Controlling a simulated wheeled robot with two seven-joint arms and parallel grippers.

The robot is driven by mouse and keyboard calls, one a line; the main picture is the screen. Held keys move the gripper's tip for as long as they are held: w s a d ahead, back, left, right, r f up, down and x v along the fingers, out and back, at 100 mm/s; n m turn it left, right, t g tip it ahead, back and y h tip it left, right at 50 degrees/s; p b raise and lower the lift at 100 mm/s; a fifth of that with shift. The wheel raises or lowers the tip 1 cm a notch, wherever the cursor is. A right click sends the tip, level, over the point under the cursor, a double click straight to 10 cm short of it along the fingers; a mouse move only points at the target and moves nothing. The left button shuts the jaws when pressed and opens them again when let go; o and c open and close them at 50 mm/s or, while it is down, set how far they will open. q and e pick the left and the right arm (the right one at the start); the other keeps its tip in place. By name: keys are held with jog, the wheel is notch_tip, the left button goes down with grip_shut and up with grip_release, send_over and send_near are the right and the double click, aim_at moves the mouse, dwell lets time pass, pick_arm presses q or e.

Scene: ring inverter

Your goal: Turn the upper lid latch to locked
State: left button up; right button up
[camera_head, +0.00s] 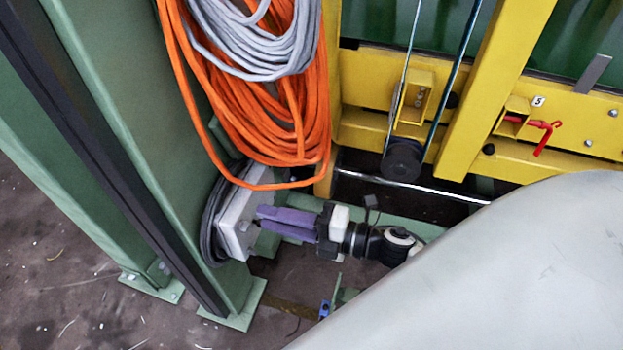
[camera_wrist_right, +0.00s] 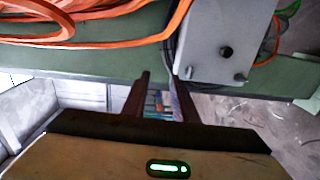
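A pale grey box (camera_head: 238,208) is mounted on the green post, below the hanging cables. In the right wrist view, the box (camera_wrist_right: 205,35) shows a dark round knob (camera_wrist_right: 227,52) on its face and small dark fittings (camera_wrist_right: 189,73) along its lower edge. I cannot tell which fitting is the upper lid latch or how it is turned. My right gripper (camera_head: 260,218) has purple fingers pointing at the box, close to its right side. In the right wrist view, the fingers (camera_wrist_right: 159,78) are apart with nothing between them. My left gripper is out of view.
Orange cable (camera_head: 300,120) and grey cable (camera_head: 265,50) hang just above the box. The green post (camera_head: 150,130) stands left of it. A yellow frame (camera_head: 480,110) with a pulley (camera_head: 402,160) is at the right. A large pale surface fills the lower right.

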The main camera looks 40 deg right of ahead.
jog(key=v, duration=0.7)
jog(key=shift+s+d+f, duration=0.25)
jog(key=shift+s+d, duration=0.05)
dwell(0.4)
jog(key=shift+p, duration=0.35)
